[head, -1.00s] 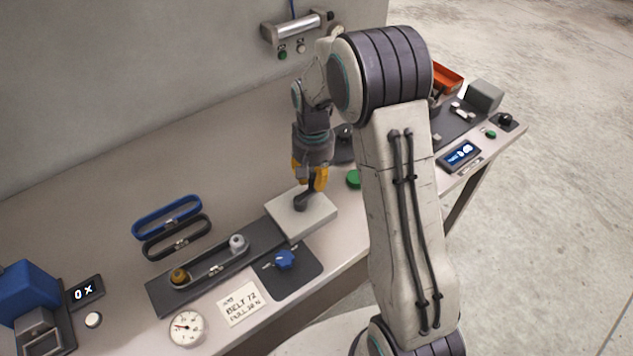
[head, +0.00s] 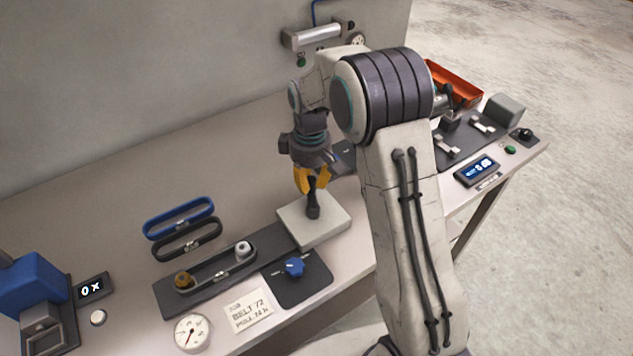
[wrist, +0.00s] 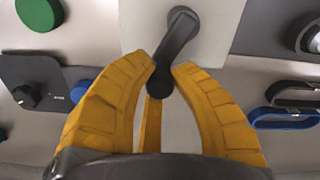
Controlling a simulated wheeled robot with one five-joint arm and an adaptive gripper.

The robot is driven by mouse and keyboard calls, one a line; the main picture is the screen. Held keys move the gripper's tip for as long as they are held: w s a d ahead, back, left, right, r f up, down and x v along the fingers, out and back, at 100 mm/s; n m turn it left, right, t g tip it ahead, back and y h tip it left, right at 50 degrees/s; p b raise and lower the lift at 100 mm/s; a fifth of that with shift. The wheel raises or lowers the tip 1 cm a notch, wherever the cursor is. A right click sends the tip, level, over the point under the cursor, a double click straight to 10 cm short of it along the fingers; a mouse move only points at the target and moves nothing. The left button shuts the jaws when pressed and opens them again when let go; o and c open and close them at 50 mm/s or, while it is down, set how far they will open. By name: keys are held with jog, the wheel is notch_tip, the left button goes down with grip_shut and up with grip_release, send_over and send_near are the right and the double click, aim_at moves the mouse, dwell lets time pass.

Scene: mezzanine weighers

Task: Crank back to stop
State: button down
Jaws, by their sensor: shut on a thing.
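A dark crank (head: 313,206) stands on a pale square block (head: 335,222) at the middle of the bench. In the wrist view the crank arm (wrist: 176,45) runs from its hub on the pale block (wrist: 215,35) to a rounded end between my yellow fingers. My gripper (head: 311,186) is above the block, shut on the crank's handle end; it also shows in the wrist view (wrist: 164,72). The fingers hide part of the handle in the head view. No stop mark is clear to see.
A belt on two pulleys (head: 215,270) lies left of the block. A blue knob (head: 293,267) on a dark plate is in front. A dial gauge (head: 193,333), a card (head: 248,312) and a blue machine (head: 32,284) stand further left. A green button (wrist: 39,12) shows beside the block.

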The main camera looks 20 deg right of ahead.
jog(key=n, duration=0.1)
jog(key=a+n, duration=0.1)
jog(key=n, duration=0.1)
jog(key=shift+s+a+f+n, duration=0.1)
jog(key=shift+a+f+n, duration=0.1)
jog(key=shift+n, duration=0.1)
jog(key=shift+s+a+n+b, duration=0.15)
jog(key=shift+a+n+b, duration=0.3)
jog(key=shift+n, duration=0.85)
jog(key=shift+a, duration=0.1)
jog(key=c, duration=1.1)
grip_release()
jog(key=shift+r, duration=0.15)
jog(key=shift+o, duration=0.2)
jog(key=shift+r, duration=0.1)
notch_tip(320, 180, up, 12)
